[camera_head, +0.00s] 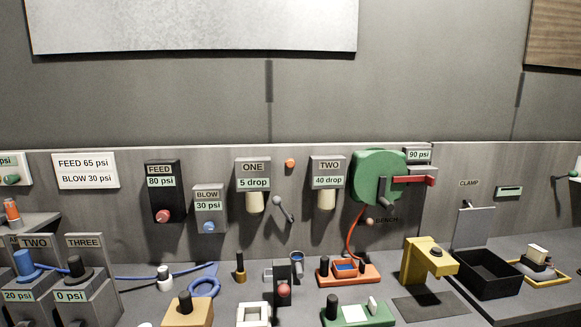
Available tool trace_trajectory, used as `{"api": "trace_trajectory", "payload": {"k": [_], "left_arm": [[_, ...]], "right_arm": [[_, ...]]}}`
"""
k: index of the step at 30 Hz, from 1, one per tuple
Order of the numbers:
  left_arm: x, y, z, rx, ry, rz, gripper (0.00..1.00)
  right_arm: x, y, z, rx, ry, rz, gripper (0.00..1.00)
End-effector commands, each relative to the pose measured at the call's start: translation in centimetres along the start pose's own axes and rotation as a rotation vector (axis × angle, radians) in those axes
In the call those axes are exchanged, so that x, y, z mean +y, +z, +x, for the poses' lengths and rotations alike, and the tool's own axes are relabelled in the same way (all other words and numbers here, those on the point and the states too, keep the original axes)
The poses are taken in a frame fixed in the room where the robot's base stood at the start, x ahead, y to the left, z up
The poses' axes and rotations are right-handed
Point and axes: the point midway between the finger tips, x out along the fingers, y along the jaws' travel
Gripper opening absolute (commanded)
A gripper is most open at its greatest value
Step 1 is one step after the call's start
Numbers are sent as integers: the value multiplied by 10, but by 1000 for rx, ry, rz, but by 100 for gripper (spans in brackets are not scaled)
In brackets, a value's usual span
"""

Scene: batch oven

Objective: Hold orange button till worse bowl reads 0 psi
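A small round orange button (290,163) sits on the back panel between two grey units. The unit marked ONE (253,167) reads "5 drop" and has a cream bowl (255,202) under it. The unit marked TWO (327,165) reads "40 drop" and has a cream bowl (326,199) under it. A grey lever with a ball end (285,210) hangs between the two bowls, below the button. Nothing touches the button. Neither of my grippers shows in this view.
FEED (163,190) reads 80 psi and BLOW (209,208) reads 30 psi. A sign (86,171) says FEED 65 psi, BLOW 30 psi. A green hose reel (378,178) protrudes at right, near a 90 psi display (418,155). Several fixtures crowd the bench below.

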Motion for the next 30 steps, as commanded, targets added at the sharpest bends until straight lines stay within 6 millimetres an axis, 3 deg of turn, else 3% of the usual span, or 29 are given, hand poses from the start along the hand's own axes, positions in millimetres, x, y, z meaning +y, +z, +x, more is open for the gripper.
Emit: {"api": "trace_trajectory", "payload": {"k": [17,30], "left_arm": [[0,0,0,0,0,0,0],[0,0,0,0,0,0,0]], "right_arm": [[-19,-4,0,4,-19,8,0],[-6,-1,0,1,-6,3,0]]}}
